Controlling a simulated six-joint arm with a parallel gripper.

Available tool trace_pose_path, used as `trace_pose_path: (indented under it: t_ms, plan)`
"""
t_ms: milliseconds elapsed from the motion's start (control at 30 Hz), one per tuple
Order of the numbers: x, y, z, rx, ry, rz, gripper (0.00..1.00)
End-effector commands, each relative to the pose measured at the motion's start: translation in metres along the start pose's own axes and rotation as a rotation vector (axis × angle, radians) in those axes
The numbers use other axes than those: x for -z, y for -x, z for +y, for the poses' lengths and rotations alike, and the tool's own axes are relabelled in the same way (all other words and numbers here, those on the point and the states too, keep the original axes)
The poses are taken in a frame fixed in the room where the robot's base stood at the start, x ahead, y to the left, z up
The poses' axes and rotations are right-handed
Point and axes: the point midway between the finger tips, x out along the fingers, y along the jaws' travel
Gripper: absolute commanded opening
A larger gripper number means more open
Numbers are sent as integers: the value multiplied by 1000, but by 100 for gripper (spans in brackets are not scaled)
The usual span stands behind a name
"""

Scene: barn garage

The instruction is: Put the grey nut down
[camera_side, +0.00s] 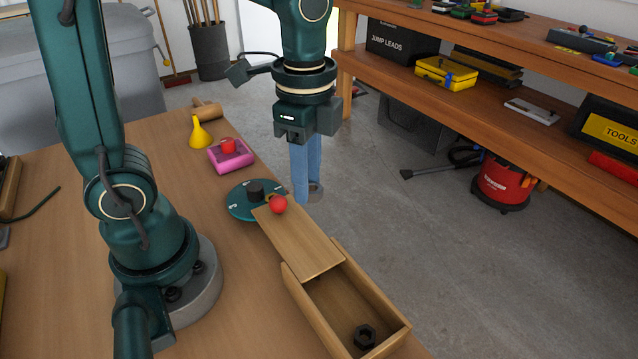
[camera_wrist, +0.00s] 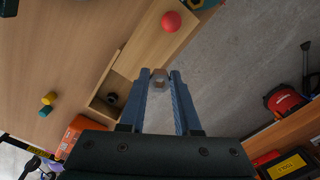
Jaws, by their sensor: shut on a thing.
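My gripper (camera_side: 307,194) is shut on the grey nut (camera_wrist: 159,78), which sits between the blue fingertips. In the side view the grey nut (camera_side: 316,192) is partly hidden by a finger. It hangs in the air beyond the bench's edge as seen there, with grey floor behind it. In the wrist view it appears beside the long edge of a wooden box lid. The wooden box (camera_side: 312,311) is partly open, its lid (camera_side: 300,243) slid back, with a red ball knob (camera_side: 278,204) on the lid. A black nut (camera_side: 364,337) lies inside the box's open end.
A teal dial (camera_side: 240,205) with a dark knob lies by the lid's far end. Behind it are a pink block (camera_side: 231,157) with a red top, a yellow funnel (camera_side: 200,134) and a wooden mallet (camera_side: 207,109). The bench (camera_side: 85,215) has bare wood at left.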

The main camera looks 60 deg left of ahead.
Motion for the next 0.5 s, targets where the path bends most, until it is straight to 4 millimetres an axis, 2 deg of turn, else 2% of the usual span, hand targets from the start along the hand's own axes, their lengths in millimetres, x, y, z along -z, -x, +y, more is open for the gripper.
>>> trace_pose_path:
  t_ms: [167,500]
  plan:
    - [11,-2,11,2,-53,2,0]
    - [55,-40,56,-1,-60,-3,0]
